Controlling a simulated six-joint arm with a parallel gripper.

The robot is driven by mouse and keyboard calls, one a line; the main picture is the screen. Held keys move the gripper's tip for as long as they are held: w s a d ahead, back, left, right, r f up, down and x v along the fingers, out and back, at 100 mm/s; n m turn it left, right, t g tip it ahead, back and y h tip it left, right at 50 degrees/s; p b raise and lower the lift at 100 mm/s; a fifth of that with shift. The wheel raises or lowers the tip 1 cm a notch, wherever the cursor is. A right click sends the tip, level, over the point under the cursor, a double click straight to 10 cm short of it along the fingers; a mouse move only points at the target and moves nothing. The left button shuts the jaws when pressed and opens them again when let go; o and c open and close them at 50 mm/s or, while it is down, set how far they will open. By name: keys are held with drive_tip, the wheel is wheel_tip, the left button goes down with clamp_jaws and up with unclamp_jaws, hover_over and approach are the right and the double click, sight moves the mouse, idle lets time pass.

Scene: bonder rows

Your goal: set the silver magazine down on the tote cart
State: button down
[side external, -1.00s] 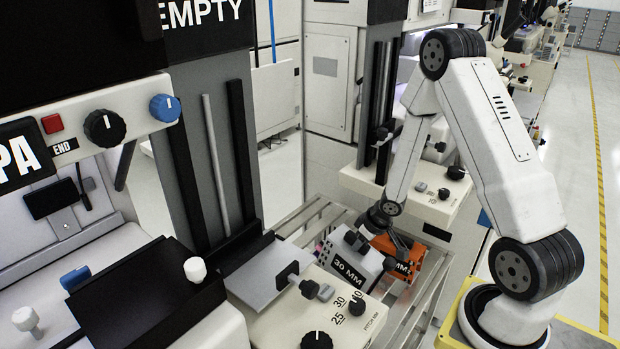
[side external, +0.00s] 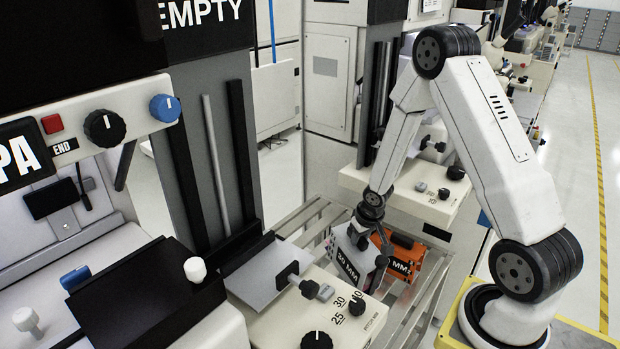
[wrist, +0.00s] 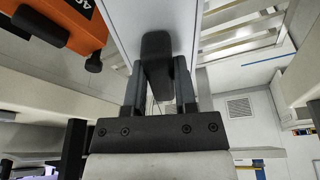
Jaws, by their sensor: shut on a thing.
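The silver magazine (side external: 353,270), a pale box with a black "30 MM" label, is left of the orange magazine in the side view. It looks tilted there. My gripper (side external: 369,232) is at its top. In the wrist view, my gripper (wrist: 160,92) is shut on the magazine's dark handle (wrist: 156,48), with the pale face of the silver magazine (wrist: 186,16) behind it. The slatted metal frame, which looks like the tote cart (side external: 399,325), lies below and around it. Whether the magazine's bottom touches the slats is hidden.
The orange magazine (side external: 414,268) stands close on the right; it also shows at upper left in the wrist view (wrist: 72,14). A white control panel with knobs (side external: 335,322) is in front. Bare slats (side external: 312,216) show behind and left of the silver magazine.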

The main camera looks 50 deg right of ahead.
sight(357, 248)
drive_tip(key=shift+w+r+m+g, duration=0.1)
drive_tip(key=shift+r+m+g, duration=0.25)
drive_tip(key=shift+m, duration=0.65)
drive_tip(key=shift+a+r+m+g, duration=0.15)
drive_tip(key=shift+a+m+g, duration=0.15)
drive_tip(key=shift+m, duration=0.35)
drive_tip(key=shift+a+r+m+g, duration=0.15)
drive_tip(key=shift+a+m+g, duration=0.15)
drive_tip(key=shift+m, duration=0.35)
drive_tip(key=shift+f, duration=0.1)
drive_tip(key=shift+f, duration=2.85)
drive_tip(key=shift+f, duration=2.2)
drive_tip(key=shift+c, duration=2)
unclamp_jaws()
